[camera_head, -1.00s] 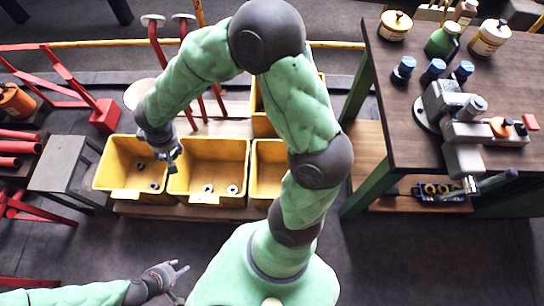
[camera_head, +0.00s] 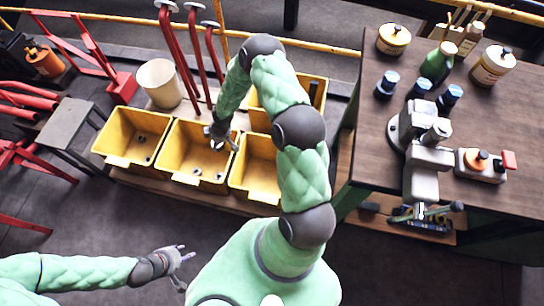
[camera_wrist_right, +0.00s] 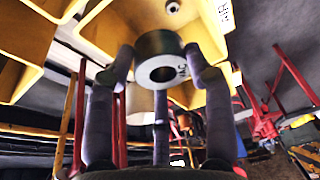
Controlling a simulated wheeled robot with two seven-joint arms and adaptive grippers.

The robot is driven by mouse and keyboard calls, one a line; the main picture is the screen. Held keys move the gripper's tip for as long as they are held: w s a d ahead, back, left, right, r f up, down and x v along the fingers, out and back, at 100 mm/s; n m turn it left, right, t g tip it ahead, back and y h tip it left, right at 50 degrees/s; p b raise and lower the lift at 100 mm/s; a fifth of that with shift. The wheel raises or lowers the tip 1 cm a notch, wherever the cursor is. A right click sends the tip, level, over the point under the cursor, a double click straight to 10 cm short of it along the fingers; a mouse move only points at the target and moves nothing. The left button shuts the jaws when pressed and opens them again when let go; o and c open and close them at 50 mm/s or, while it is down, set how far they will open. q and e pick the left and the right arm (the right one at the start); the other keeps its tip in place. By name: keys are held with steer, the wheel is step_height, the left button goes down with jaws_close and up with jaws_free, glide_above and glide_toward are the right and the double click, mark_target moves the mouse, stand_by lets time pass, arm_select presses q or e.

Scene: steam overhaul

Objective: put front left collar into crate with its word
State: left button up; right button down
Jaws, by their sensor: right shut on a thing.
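My right gripper (camera_head: 222,140) is over the back right part of the middle yellow crate (camera_head: 176,177). Small round parts lie in the left yellow crate (camera_head: 120,160) and the middle one. The right front crate (camera_head: 252,193) is beside it, and another yellow crate (camera_head: 318,98) is behind, partly hidden by my arm. Crate words are not readable. My left gripper (camera_head: 182,264) is empty, its fingers apart, over the floor.
A cream bucket (camera_head: 159,84) and red-stemmed levers (camera_head: 178,52) stand behind the crates. A grey stool (camera_head: 66,124) is at left. The workbench (camera_head: 372,150) with a vise (camera_head: 424,165), jars and bottles is at right. Dark floor in front is clear.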

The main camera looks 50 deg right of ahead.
steer(key=s+d+f+n+p, duration=0.15)
steer(key=s+f, duration=0.25)
steer(key=f, duration=0.4)
steer(key=s+d+f+n, duration=0.15)
steer(key=s+f, duration=0.25)
steer(key=f, duration=0.5)
steer(key=s+d+f+n, duration=0.1)
steer(key=s+f+n, duration=0.1)
steer(key=s+f, duration=0.45)
steer(key=shift+g+y, duration=0.3)
steer(key=shift+y, duration=0.1)
steer(key=d+b+x, duration=0.1)
steer(key=b+x, duration=0.3)
steer(key=x, duration=0.2)
steer(key=s+d+b+x, duration=0.1)
steer(key=b+x, duration=0.3)
steer(key=x, duration=0.3)
steer(key=d+f+b+x, duration=0.1)
steer(key=b+x, duration=0.4)
steer(key=x, duration=0.1)
steer(key=shift+s+d+f, duration=0.2)
steer(key=shift+s+f, duration=0.15)
steer(key=shift+f, duration=0.05)
steer(key=shift+r, duration=0.1)
steer(key=shift+f, duration=0.25)
steer(key=shift+c, duration=2.3)
jaws_free()
